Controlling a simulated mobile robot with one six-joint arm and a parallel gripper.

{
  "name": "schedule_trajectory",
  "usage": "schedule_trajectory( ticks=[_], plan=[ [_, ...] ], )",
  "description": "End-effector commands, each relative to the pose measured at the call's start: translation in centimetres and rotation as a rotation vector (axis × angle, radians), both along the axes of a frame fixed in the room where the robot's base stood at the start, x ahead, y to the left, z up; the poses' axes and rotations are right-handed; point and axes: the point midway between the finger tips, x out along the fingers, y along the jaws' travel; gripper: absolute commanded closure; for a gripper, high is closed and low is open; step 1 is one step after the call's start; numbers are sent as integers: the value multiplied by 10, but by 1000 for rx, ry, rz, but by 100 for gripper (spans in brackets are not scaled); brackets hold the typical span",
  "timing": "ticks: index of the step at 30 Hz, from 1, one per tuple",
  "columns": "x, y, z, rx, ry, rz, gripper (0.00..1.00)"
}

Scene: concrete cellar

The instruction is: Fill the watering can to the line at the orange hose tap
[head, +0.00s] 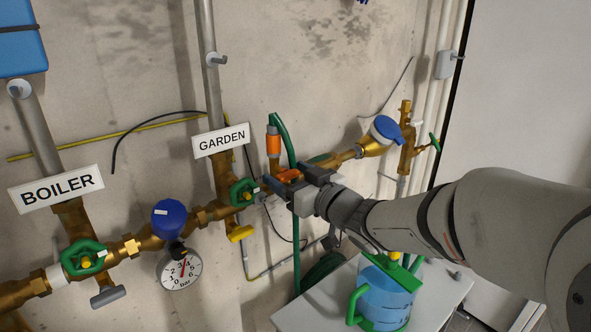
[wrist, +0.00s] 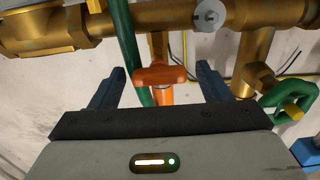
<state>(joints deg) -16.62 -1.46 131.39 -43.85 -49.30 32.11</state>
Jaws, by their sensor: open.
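The orange tap handle (wrist: 160,75) lies between the fingertips of my gripper (wrist: 161,88) in the wrist view, with a gap on each side. The watering can (head: 384,300) is clear blue with green handles and stands upright, partly hidden by my arm.
The can stands on a pale grey table (head: 306,314). Brass pipes with green handwheels (head: 243,192) run along the wall, under BOILER (head: 57,188) and GARDEN (head: 222,140) signs. A pressure gauge (head: 180,270) hangs at left. A blue-capped brass fitting (head: 385,130) is right of the tap.

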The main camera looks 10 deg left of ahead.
Motion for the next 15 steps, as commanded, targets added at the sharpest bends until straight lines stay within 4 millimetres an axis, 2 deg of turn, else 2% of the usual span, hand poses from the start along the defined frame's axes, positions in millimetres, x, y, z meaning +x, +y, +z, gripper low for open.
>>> schedule_trajectory(
  ticks=[3, 11, 15],
  plan=[
    [5, 7, 0, -1, 1, 1, 29],
    [7, 7, 0, 0, 0, -1, 29],
    [6, 7, 0, -1, 1, -1, 38]
  ],
)
